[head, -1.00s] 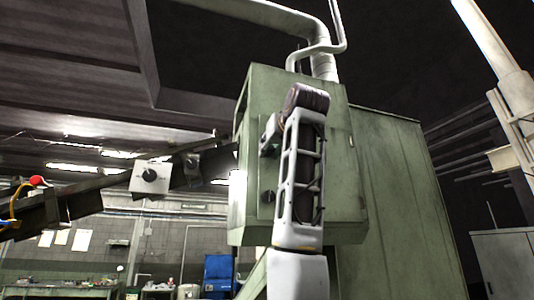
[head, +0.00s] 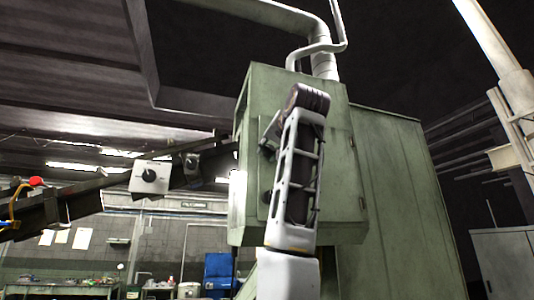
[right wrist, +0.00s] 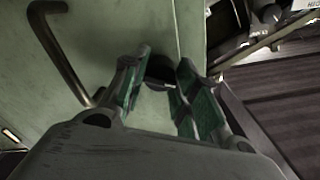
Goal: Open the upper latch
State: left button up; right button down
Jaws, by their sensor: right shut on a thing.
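The green cabinet door (head: 338,185) faces me in the head view. My right arm rises in front of it, and my right gripper (head: 267,143) is at the door's left edge, partly hidden by my own wrist. In the right wrist view, my right gripper (right wrist: 160,90) has its green-padded fingers closed around a dark rounded latch knob (right wrist: 160,68), which looks like the upper latch. The fingers hide part of it. A lower dark latch (head: 266,197) shows below in the head view. My left gripper is in neither view.
A bent bar handle (right wrist: 66,55) stands out from the door beside my fingers in the wrist view. A dark sloping beam with a switch box (head: 149,178) lies left of the cabinet. A white pipe (head: 322,62) rises above it.

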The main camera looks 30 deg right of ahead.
dwell(0.3)
jog(key=shift+m, duration=2.7)
jog(key=c, duration=0.9)
grip_release()
